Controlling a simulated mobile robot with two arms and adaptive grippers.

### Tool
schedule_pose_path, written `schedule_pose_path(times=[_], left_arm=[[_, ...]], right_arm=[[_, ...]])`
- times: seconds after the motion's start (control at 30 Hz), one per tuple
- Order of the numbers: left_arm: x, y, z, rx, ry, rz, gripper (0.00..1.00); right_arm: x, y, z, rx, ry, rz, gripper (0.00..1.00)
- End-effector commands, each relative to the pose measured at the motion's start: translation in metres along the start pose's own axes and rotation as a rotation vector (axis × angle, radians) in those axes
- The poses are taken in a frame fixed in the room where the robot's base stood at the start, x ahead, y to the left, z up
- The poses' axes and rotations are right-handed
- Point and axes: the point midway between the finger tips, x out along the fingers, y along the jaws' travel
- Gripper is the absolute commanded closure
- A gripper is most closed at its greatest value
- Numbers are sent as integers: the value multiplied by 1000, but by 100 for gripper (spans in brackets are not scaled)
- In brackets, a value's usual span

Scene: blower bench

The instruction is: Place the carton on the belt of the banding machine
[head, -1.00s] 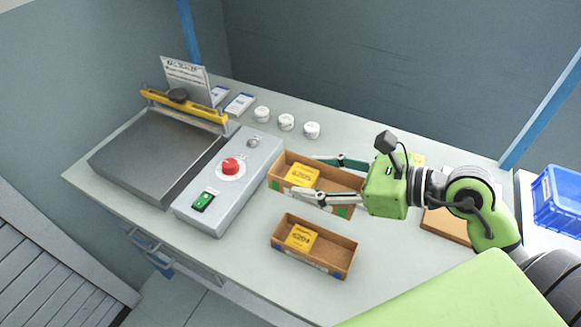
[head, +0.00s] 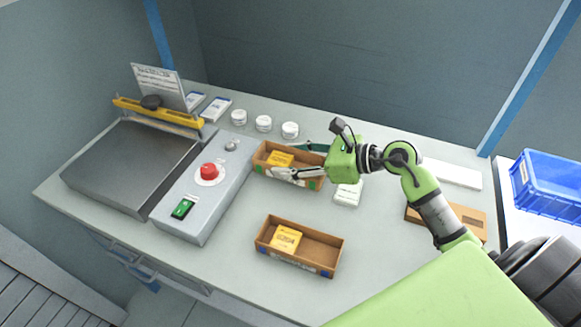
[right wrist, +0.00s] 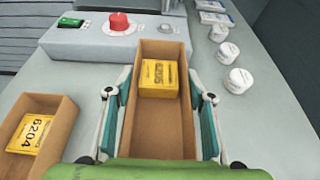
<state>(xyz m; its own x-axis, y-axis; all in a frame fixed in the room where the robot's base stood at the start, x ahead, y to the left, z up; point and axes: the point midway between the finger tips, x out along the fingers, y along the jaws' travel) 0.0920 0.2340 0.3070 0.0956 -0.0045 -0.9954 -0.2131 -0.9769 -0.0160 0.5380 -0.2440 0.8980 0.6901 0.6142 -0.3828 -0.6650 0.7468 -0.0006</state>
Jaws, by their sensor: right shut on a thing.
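My right gripper (head: 296,161) is shut across an open brown carton (right wrist: 168,140), one finger along each long side. The carton holds a yellow box (right wrist: 159,78) marked 6205 near its far end. In the head view the carton (head: 262,158) is at the right of the grey control box, towards the back; its height above the bench is hard to judge. A second open brown carton (head: 322,253), with a yellow 6204 box (head: 286,239), stands in front, apart from my gripper. No banding machine belt is plainly recognisable. My left gripper is not in view.
A control box (head: 222,190) with red button and green switch stands beside a dark flat plate (head: 130,165) with a yellow bar (head: 160,113). Several white round tubs (head: 264,123) line the back. A brown block (head: 462,216) and blue crate (head: 548,188) are right.

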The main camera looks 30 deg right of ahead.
Motion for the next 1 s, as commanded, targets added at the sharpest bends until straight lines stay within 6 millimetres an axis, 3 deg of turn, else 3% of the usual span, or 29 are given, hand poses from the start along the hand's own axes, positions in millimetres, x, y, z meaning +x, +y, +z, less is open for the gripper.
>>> schedule_pose_path(times=[0.3, 0.67, 0.7, 0.73, 1.0], left_arm=[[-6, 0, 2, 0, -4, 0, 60], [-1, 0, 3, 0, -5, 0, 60], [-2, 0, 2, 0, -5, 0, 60], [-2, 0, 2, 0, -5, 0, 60], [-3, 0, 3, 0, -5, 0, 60]], right_arm=[[16, -4, -30, 2, -3, 0, 73], [17, -4, -36, 0, -1, 0, 73], [17, -4, -35, 0, 0, 1, 43], [17, -4, -35, 1, 0, 1, 35], [17, -4, -35, 1, 0, 0, 34]])
